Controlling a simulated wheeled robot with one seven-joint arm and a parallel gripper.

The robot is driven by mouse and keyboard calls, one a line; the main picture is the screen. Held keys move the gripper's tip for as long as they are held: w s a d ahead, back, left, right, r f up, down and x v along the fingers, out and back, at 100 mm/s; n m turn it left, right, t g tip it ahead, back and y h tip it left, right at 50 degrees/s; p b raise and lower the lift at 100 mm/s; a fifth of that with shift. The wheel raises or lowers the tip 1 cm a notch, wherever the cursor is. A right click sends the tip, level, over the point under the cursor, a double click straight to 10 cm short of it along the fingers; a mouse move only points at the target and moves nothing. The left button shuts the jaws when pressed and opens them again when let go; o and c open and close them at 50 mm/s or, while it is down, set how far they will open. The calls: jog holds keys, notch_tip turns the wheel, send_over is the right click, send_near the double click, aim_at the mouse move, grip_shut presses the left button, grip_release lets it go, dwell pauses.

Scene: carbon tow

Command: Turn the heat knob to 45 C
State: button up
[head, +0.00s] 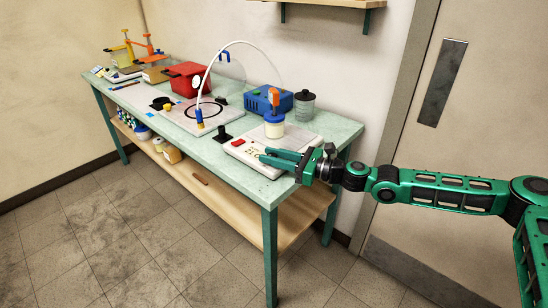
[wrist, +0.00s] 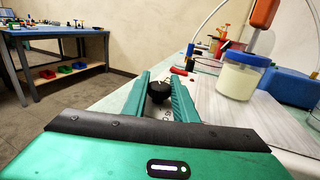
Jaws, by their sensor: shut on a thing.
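A white hot plate (head: 243,152) sits at the near end of the bench, with a red switch (head: 238,143) on its front. A jar (head: 274,128) with a blue rim and pale contents stands on it, an orange-handled tool (head: 274,97) rising from it. My gripper (head: 266,156) reaches in from the right, low at the plate's front. In the wrist view, the black round heat knob (wrist: 159,89) sits between its two green fingers, and the gripper is shut on it. The fingers hide the knob in the head view. I cannot read its setting.
A blue box (head: 267,101) and a dark-lidded container (head: 304,104) stand behind the plate. A black object (head: 222,134) stands left of it. A white hose (head: 212,62) arches over the bench (head: 263,186). The floor in front is clear.

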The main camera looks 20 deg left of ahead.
jog(key=shift+w+f, duration=0.1)
jog(key=shift+w, duration=0.05)
jog(key=o, duration=1)
jog(key=shift+o, duration=0.2)
jog(key=d, duration=1.1)
jog(key=shift+s, duration=0.35)
jog(key=shift+s, duration=0.1)
